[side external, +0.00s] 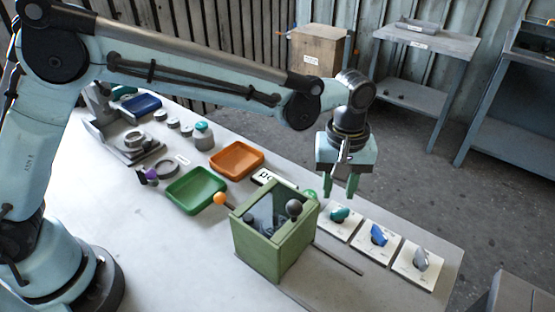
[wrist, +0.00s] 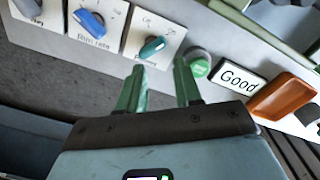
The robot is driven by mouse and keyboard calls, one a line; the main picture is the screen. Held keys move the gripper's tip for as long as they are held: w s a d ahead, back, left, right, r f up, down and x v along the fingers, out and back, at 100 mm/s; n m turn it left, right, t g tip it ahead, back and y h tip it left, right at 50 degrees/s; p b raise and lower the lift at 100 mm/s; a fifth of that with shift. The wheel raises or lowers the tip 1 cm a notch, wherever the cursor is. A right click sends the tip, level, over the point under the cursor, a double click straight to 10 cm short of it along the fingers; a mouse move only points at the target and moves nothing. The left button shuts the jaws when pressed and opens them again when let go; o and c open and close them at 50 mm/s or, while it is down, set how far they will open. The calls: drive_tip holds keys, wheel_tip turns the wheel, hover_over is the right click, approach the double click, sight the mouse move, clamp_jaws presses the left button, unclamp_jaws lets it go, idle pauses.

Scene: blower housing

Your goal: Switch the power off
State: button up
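A teal knob (side external: 340,214) sits on a white plate near the table's right edge. It also shows in the wrist view (wrist: 152,47); small marks lie above it, and my finger partly covers the label below. A blue knob (side external: 379,236) and a grey knob (side external: 420,258) sit on matching plates beside it. The blue knob's plate (wrist: 106,32) reads something like "Rim rate". My gripper (side external: 342,193) hangs above the table edge, just behind the teal knob. In the wrist view its two green fingers (wrist: 160,66) are apart and empty, pointing between the teal knob and a green button (wrist: 200,65).
A green open-topped box (side external: 268,262) with a dark ball on its rim stands in front of the knobs. A "Good" sign (wrist: 238,77), an orange tray (side external: 236,158) and a green tray (side external: 195,190) lie to the left. Bare table (side external: 165,265) is free at front left.

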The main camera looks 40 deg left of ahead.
sight(341, 210)
drive_tip(key=shift+d+f, duration=0.7)
drive_tip(key=shift+f, duration=1.35)
drive_tip(key=m, duration=1)
drive_tip(key=shift+m, duration=0.3)
drive_tip(key=m, duration=0.3)
drive_tip(key=shift+f, duration=0.65)
